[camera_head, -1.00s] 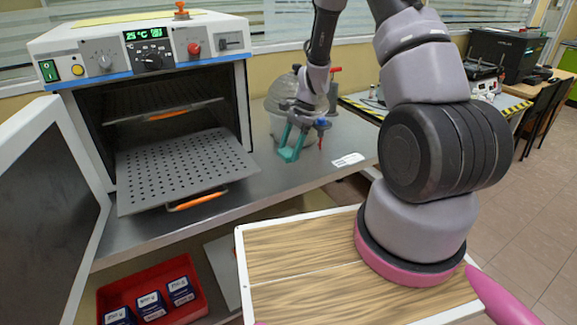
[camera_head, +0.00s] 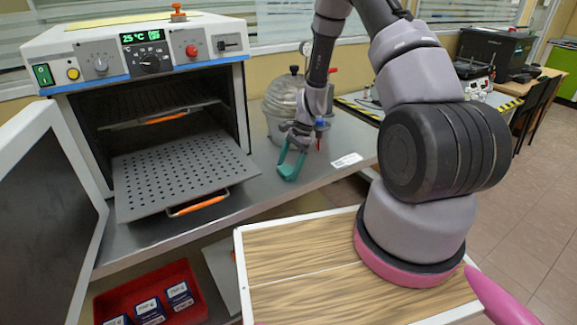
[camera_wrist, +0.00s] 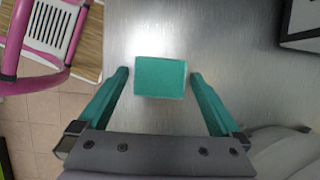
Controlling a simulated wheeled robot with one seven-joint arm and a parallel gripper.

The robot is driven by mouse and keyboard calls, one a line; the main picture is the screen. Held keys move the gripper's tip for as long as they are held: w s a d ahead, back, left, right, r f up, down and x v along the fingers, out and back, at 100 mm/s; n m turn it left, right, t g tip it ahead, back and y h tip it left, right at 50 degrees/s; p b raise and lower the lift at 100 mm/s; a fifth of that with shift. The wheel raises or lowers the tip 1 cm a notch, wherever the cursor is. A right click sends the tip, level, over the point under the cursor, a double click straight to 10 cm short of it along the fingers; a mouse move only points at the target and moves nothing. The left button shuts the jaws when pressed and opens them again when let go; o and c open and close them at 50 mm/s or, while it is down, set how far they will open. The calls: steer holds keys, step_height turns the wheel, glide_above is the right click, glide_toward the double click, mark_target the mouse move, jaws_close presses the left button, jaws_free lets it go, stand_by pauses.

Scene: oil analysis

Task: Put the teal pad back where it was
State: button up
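The teal pad (camera_wrist: 160,77) is a small block that shows in the wrist view over the grey metal bench, between the two teal fingers of my gripper (camera_wrist: 160,74). A narrow strip of bench shows on each side of it, so the fingers are spread and appear apart from it. There the pad cannot be told apart from the teal fingers.
The oven (camera_head: 155,58) stands at left with its door open and a perforated shelf (camera_head: 180,172) pulled out. A white label (camera_head: 346,160) lies on the bench to the right. A red bin (camera_head: 150,292) is below.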

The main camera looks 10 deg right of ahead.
steer(key=d+r+n+t, duration=0.1)
steer(key=d+r, duration=0.1)
steer(key=r, duration=1.1)
steer(key=d+r+n+t, duration=0.1)
steer(key=d+r+n, duration=0.1)
steer(key=r, duration=1.1)
steer(key=s+d+r+n+t+h, duration=0.1)
steer(key=s+r+n+t, duration=0.5)
steer(key=s+r, duration=1.5)
steer(key=shift+s+n+t+h, duration=0.3)
steer(key=shift+s+n+h, duration=0.35)
steer(key=shift+s, duration=0.2)
steer(key=shift+d+r, duration=0.1)
